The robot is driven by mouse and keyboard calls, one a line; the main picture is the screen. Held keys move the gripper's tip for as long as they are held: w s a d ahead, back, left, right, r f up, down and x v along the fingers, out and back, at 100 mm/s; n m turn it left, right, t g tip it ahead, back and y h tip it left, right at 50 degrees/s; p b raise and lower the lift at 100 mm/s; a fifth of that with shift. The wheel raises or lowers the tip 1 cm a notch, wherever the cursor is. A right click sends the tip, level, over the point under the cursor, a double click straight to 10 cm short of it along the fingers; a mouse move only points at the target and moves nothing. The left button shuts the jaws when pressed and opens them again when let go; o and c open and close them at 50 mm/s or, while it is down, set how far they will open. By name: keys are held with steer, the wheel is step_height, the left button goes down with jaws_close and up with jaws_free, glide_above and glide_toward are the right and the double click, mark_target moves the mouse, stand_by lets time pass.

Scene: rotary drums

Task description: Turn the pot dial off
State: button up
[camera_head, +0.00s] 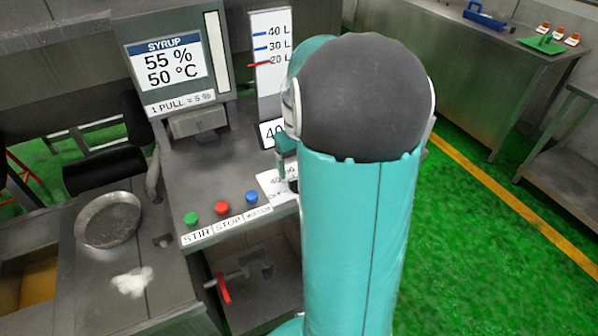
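A white dial label (270,187) with small print lies on the grey console's sloped top. A small dark part (293,185) at its right edge looks like the dial knob, mostly hidden by my arm. My gripper (286,172) points down at this spot, at or just above the knob. Its fingers are small and partly behind my teal arm. I cannot tell whether they touch the knob, or whether they are open or shut. The dial's pointer direction is not visible.
Green, red and blue buttons (221,207) sit left of the label. A syrup screen (166,61) and a litre gauge (270,50) stand behind. A red-handled valve (223,288) is below. A round pan (108,220) is at left. Green floor (480,250) is open at right.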

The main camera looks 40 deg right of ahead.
step_height(320, 180, up, 10)
stand_by(0.3)
steer(key=shift+a+r, duration=0.1)
stand_by(0.3)
steer(key=s+a+r+n+t, duration=0.1)
steer(key=s+a, duration=0.4)
steer(key=a, duration=0.8)
steer(key=s+a+r+n+t, duration=0.1)
steer(key=s+a+t, duration=0.3)
steer(key=a, duration=1)
steer(key=shift+s+n+t, duration=0.3)
steer(key=shift+s+n, duration=0.3)
steer(key=shift+s, duration=0.4)
steer(key=c, duration=0.9)
steer(key=shift+a, duration=0.15)
